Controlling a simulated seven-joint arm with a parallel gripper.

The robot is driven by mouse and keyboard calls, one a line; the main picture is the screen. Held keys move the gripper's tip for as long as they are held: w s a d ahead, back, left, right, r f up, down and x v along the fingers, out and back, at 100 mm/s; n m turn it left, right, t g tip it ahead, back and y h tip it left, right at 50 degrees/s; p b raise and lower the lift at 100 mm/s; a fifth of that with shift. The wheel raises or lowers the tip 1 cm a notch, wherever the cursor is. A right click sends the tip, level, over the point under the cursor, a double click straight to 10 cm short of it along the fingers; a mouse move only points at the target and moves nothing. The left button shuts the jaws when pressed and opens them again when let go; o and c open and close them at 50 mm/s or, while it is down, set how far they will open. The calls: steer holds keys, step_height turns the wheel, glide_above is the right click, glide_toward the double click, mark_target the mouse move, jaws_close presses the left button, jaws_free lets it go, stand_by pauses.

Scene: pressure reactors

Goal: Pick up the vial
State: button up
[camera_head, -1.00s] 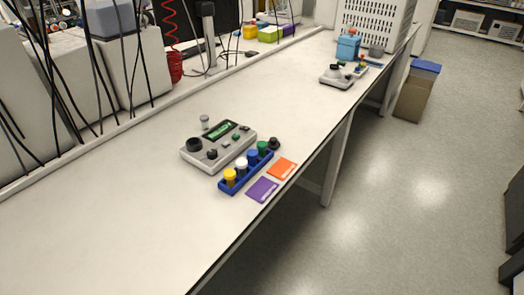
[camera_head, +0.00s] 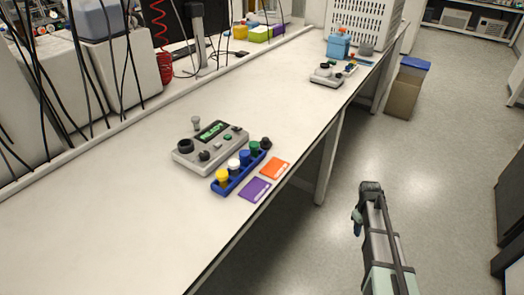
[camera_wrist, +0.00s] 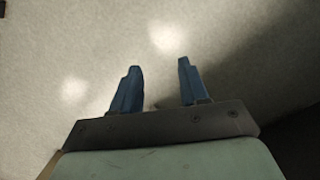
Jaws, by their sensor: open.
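A small grey, clear-looking vial (camera_head: 195,124) with a wider top stands upright on the bench, just behind the grey control device. Several vials with yellow, white, blue and green caps stand in a blue rack (camera_head: 241,175) in front of that device. The frames do not show which vial is meant. My gripper (camera_head: 357,220) is over the floor, to the right of the bench edge and away from the vials. In the wrist view, its two blue fingers (camera_wrist: 159,66) are apart, with only floor between them.
The grey device (camera_head: 208,148) shows "READY". A black knob-like item (camera_head: 266,142) stands beside the rack. Orange (camera_head: 275,168) and purple (camera_head: 254,190) cards lie near the bench edge. Another device (camera_head: 327,76) is farther back. The bench's near left (camera_head: 90,230) is clear.

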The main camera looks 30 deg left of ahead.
steer(key=w+a+r+n, duration=0.2)
steer(key=w+a+r, duration=0.2)
steer(key=a+r, duration=0.6)
step_height(320, 180, up, 31)
steer(key=n+y, duration=0.2)
steer(key=n, duration=0.5)
glide_above(254, 143)
step_height(254, 143, down, 13)
steer(key=shift+s+f, duration=0.15)
steer(key=shift+f, duration=0.05)
